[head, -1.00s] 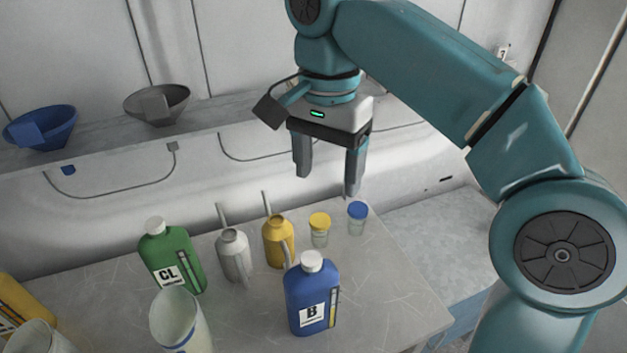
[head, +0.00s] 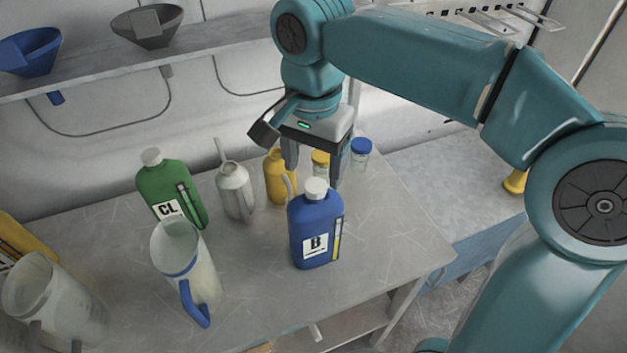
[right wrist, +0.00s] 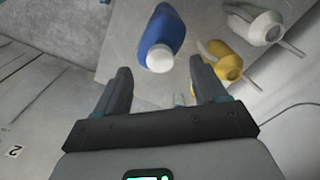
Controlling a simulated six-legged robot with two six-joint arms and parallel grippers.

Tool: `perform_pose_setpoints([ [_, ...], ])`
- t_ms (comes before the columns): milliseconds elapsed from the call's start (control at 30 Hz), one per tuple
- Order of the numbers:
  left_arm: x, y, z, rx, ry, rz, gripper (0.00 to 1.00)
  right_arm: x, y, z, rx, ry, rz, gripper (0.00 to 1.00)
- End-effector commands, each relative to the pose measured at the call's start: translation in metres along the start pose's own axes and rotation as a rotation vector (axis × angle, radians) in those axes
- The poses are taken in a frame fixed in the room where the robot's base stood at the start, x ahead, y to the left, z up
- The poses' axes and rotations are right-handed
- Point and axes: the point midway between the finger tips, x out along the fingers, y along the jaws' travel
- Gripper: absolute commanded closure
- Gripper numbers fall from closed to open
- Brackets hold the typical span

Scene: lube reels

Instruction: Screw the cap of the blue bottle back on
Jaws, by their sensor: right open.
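The blue bottle (head: 315,230) stands upright on the table, with a "B" label on its front. Its white cap (head: 316,189) sits on the neck; I cannot tell whether it is tight. My right gripper (head: 312,176) is open and empty, pointing down, just above and behind the cap in the head view. In the right wrist view the white cap (right wrist: 159,59) and blue bottle (right wrist: 162,30) show beyond the open fingers (right wrist: 163,92), apart from them. My left gripper is not in view.
Behind the bottle stand a yellow can (head: 277,178), a grey can (head: 235,190) and small jars with yellow (head: 320,158) and blue lids (head: 361,146). A green bottle (head: 170,188) and a clear jug (head: 185,262) stand left. The front right tabletop (head: 390,240) is clear.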

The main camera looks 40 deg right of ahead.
Motion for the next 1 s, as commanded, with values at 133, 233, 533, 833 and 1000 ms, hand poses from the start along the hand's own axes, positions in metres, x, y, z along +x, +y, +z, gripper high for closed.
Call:
perform_pose_setpoints([
  [133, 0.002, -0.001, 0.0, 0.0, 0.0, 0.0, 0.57, 0.024, 0.0, 0.0, 0.001, 0.0, 0.002, 0.29],
  [233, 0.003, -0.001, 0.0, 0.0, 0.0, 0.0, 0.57, 0.033, 0.0, 0.0, 0.001, 0.0, 0.002, 0.29],
  [533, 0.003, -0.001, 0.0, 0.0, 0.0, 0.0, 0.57, 0.039, 0.0, 0.0, 0.001, 0.0, 0.0, 0.29],
  [833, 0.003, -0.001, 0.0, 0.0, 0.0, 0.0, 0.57, 0.039, 0.0, 0.0, 0.001, 0.001, -0.001, 0.88],
  [1000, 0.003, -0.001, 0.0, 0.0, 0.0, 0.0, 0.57, 0.038, 0.0, 0.0, 0.02, 0.0, -0.001, 0.88],
])
